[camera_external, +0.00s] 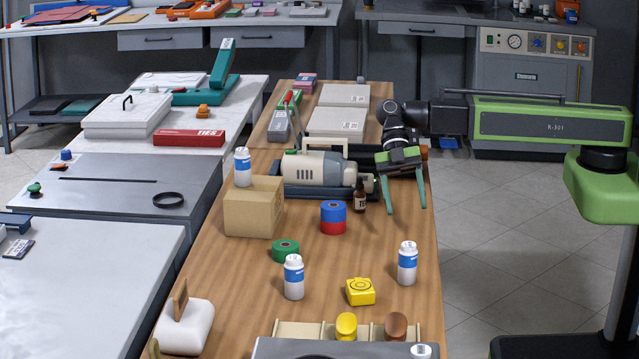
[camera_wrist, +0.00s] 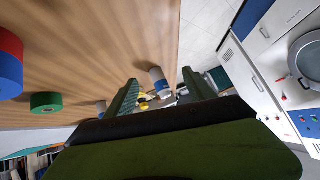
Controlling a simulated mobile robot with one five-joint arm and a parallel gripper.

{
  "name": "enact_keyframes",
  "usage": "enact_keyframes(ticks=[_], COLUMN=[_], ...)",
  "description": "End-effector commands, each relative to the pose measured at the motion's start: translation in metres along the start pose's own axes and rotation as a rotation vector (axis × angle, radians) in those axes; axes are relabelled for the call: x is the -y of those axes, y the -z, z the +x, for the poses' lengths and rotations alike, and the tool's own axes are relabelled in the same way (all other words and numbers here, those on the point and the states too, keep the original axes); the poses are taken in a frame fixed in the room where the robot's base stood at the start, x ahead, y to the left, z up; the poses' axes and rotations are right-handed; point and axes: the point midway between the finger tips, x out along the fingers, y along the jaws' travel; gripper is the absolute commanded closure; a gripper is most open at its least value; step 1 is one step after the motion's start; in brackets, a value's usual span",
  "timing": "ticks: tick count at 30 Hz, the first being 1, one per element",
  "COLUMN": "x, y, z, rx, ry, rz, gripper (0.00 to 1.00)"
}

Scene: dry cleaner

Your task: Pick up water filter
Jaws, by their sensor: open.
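No thing is plainly marked as a water filter. The likeliest match is a white cylinder with a blue band; several look alike. One white cylinder (camera_external: 407,263) stands upright near the table's right edge; in the wrist view a white cylinder (camera_wrist: 157,77) shows between my fingers, at a distance. A second white cylinder (camera_external: 293,277) stands left of it, and a third (camera_external: 242,167) is on top of the cardboard box. My gripper (camera_external: 407,210) is open and empty, pointing down over the table's right side, behind the right-hand cylinder and apart from it.
A blue-and-red roll stack (camera_external: 333,217), green roll (camera_external: 285,250), yellow box (camera_external: 360,291) and brown bottle (camera_external: 360,197) stand on the wooden table (camera_external: 350,255). The cardboard box (camera_external: 252,208) is left; a cream machine (camera_external: 318,170) is behind. Bare wood surrounds the right-hand cylinder.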

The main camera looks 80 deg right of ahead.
Motion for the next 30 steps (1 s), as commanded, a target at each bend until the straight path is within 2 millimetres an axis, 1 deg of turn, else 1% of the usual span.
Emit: enact_keyframes(ticks=[1,3,5,7,10,14,16,17,20,27,30], x=[-0.016,-0.026,-0.034,-0.039,-0.038,-0.038,-0.037,-0.037,-0.034,-0.029,-0.028], y=[0.008,0.027,0.035,0.034,0.029,0.029,0.03,0.031,0.036,0.056,0.062], z=[0.009,0.011,0.012,0.014,0.017,0.016,0.021,0.025,0.048,0.105,0.121], rx=[-0.099,-0.236,-0.32,-0.344,-0.34,-0.339,-0.338,-0.338,-0.338,-0.337,-0.337], ry=[0.023,0.037,0.043,0.041,0.038,0.038,0.038,0.038,0.04,0.04,0.039], rz=[-0.119,-0.25,-0.281,-0.281,-0.278,-0.276,-0.276,-0.276,-0.277,-0.277,-0.276], gripper=[0.37,0.37,0.37,0.37,0.37,0.37,0.37,0.37,0.37,0.37,0.37])
